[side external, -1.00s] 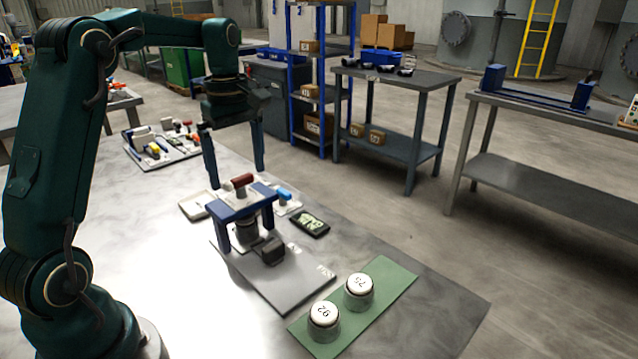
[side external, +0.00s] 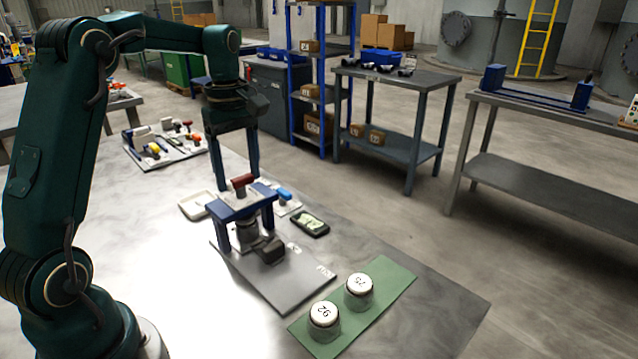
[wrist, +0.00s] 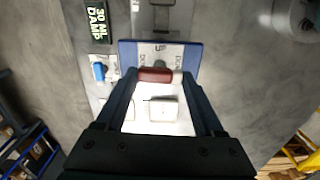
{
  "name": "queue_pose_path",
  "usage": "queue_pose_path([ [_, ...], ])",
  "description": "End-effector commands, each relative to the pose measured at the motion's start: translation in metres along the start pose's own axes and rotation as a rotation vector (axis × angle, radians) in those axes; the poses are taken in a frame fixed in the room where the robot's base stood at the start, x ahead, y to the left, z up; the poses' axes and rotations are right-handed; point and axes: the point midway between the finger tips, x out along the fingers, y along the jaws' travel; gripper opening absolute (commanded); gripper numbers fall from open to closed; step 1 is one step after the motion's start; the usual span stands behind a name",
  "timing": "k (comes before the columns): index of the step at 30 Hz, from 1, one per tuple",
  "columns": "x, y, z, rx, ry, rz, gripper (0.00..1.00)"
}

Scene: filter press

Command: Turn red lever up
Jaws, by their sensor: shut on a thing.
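The red lever (side external: 243,180) is a short bar on the blue press frame (side external: 228,211). In the wrist view the red lever (wrist: 155,75) lies crosswise, spanning the gap between my fingers, with the blue frame (wrist: 125,50) just beyond it. My gripper (side external: 238,184) points down from above. In the wrist view my gripper (wrist: 159,73) is shut on the red lever, one finger at each end. Small dark lettering (wrist: 158,47) on the frame top is only partly readable. A dark block (side external: 268,249) sits under the frame on the grey plate (side external: 290,290).
A blue-handled part (side external: 284,193) stands close behind the frame. A dark display (side external: 311,224) reading "30 ML DAMP" lies to its right. A white tray (side external: 190,210) is at left. Two white-topped weights (side external: 324,314) stand on a green mat (side external: 390,290) at front right.

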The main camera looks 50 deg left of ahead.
Motion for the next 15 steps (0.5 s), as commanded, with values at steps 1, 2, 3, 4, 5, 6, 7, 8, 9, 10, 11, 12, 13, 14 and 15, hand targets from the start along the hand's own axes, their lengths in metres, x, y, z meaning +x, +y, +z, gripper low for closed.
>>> queue_pose_path([
  [1, -0.0004, -0.0002, 0.0, 0.021, 0.0, 0.0, 0.14],
  [2, -0.0004, -0.0002, 0.0, 0.037, 0.0, 0.0, 0.14],
  [3, -0.0004, -0.0001, 0.0, 0.06, 0.0, 0.0, 0.14],
  [4, -0.0005, -0.0001, 0.0, 0.079, 0.0, 0.0, 0.14],
  [5, -0.0005, -0.0001, 0.0, 0.1, 0.0, 0.0, 0.14],
  [6, -0.0005, -0.0001, 0.0, 0.13, 0.0, 0.0, 0.14],
  [7, -0.0005, -0.0001, 0.0, 0.154, 0.0, 0.0, 0.14],
  [8, -0.0005, -0.0001, 0.0, 0.179, 0.0, 0.0, 0.14],
  [9, -0.0006, -0.0001, 0.0, 0.215, 0.0, 0.0, 0.14],
  [10, -0.0006, -0.0001, 0.0001, 0.242, 0.0, 0.0, 0.14],
  [11, -0.0006, -0.0001, 0.0001, 0.271, 0.0, 0.0, 0.14],
  [12, -0.0006, -0.0001, 0.0001, 0.309, 0.0, 0.0, 0.14],
  [13, -0.0006, -0.0001, 0.0001, 0.337, 0.0, 0.0, 0.14],
  [14, -0.0006, -0.0001, 0.0001, 0.366, 0.0, 0.0, 0.14],
  [15, -0.0007, -0.0001, 0.0001, 0.404, 0.0, 0.0, 0.14],
])
